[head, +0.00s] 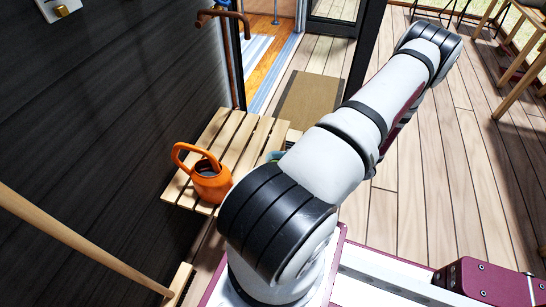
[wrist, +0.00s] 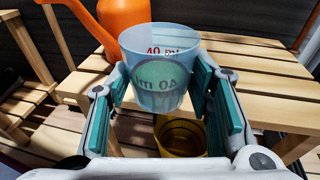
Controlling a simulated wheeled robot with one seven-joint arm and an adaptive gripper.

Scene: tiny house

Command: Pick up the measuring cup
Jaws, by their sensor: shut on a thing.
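The measuring cup (wrist: 160,72) is a translucent blue cup with red "40 ml" markings, upright in the middle of the wrist view. My gripper (wrist: 160,90) is shut on it, with one teal-padded finger on each side of its wall. In the head view a small bluish part of the cup (head: 275,156) shows beside my arm, which hides the gripper and most of the cup. I cannot tell whether the cup's base is clear of the wood beneath.
An orange watering can (head: 211,183) stands on a slatted wooden bench (head: 237,138), left of the cup. A yellow container (wrist: 182,137) sits below the cup. A dark wall (head: 100,120) borders the left side. Open plank floor (head: 430,150) lies to the right.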

